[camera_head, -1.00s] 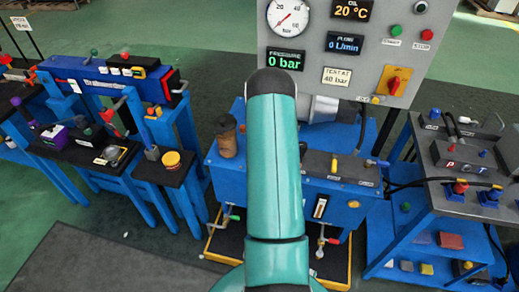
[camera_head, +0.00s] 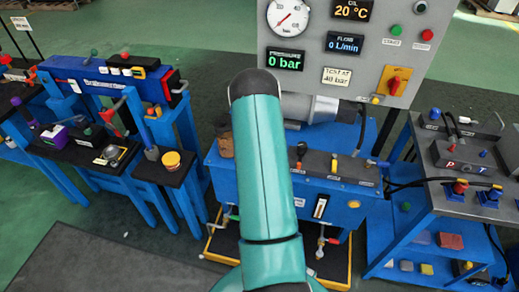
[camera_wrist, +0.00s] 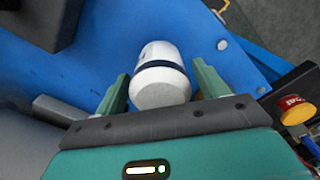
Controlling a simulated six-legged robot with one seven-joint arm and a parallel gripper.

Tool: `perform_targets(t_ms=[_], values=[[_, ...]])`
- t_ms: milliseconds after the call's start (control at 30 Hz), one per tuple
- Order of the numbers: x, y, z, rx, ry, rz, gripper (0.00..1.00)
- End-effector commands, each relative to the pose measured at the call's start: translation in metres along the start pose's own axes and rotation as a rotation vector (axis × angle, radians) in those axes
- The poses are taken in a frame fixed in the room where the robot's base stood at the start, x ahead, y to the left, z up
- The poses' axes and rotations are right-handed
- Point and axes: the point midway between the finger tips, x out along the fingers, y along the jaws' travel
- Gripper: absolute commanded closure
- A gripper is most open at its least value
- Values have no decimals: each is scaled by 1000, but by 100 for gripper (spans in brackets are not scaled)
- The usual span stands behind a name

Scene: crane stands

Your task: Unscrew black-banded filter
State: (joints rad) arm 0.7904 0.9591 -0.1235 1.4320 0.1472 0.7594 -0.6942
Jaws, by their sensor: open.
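The black-banded filter (camera_wrist: 162,76) is a white rounded cylinder with a dark band around it, in the middle of the wrist view. My gripper (camera_wrist: 163,84) is open, with one green finger on each side of the filter. Gaps show between the filter and both fingers, and they are not closed on it. The blue bench surface (camera_wrist: 203,32) lies behind it. In the head view my arm covers the middle of the blue bench (camera_head: 345,205), and I cannot make out the gripper or the white filter there.
A brown cylinder (camera_head: 224,138) stands at the bench's left, beside my arm. A grey panel (camera_head: 352,40) with a gauge rises behind. Levers (camera_head: 333,165) stand right of my arm. A yellow tub (camera_head: 171,160) sits on the left stand. A dark block (camera_wrist: 35,18) is near the wrist camera's upper left.

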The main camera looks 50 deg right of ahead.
Motion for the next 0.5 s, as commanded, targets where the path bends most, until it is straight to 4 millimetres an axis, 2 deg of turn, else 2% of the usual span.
perform_targets(t_ms=[67, 300, 500], values=[[0, 0, 0, 42, -1, 0, 28], [0, -1, 0, 358, -1, 1, 28], [0, 0, 0, 470, -1, 1, 28]])
